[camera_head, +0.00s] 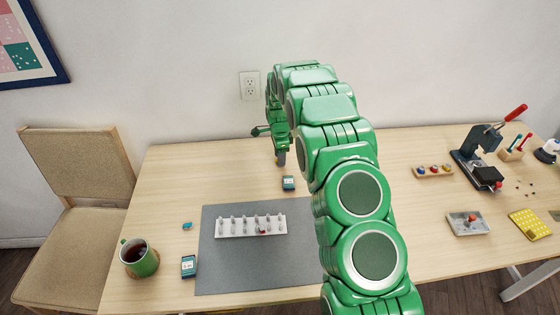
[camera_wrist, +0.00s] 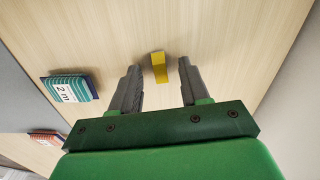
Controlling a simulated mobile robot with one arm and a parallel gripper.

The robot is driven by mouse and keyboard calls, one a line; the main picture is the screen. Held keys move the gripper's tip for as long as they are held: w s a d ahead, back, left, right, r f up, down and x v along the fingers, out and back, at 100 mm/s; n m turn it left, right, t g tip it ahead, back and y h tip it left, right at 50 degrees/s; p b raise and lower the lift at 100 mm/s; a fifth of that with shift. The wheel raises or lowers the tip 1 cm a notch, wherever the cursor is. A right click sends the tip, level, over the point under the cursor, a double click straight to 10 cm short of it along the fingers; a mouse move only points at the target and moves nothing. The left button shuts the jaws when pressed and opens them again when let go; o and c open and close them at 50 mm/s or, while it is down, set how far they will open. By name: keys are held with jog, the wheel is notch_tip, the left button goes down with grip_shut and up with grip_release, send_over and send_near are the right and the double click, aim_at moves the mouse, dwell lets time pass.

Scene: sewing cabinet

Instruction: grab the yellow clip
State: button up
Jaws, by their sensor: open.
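The yellow clip (camera_wrist: 159,66) lies on the wooden table in the wrist view. It looks like a small bent yellow piece, just ahead of and between my fingertips. My gripper (camera_wrist: 158,72) is open, with one grey finger to each side of the clip and neither seen touching it. In the head view my gripper (camera_head: 281,158) points down over the back part of the table, near the wall. The clip cannot be made out there.
A teal box marked "2 m" (camera_wrist: 70,89) lies left of the gripper in the wrist view; a teal box (camera_head: 288,182) also shows in the head view. A grey mat (camera_head: 215,270) carries a white rack (camera_head: 251,226). A mug (camera_head: 140,257) stands at left, a press (camera_head: 478,157) at right.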

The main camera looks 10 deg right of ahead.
jog(key=shift+f, duration=0.1)
jog(key=shift+c, duration=0.4)
grip_shut()
jog(key=shift+r, duration=0.6)
notch_tip(320, 180, up, 2)
jog(key=shift+r, duration=0.15)
jog(key=s+d+r, duration=0.1)
jog(key=s+r, duration=0.8)
jog(key=s, duration=0.5)
jog(key=shift+r, duration=0.3)
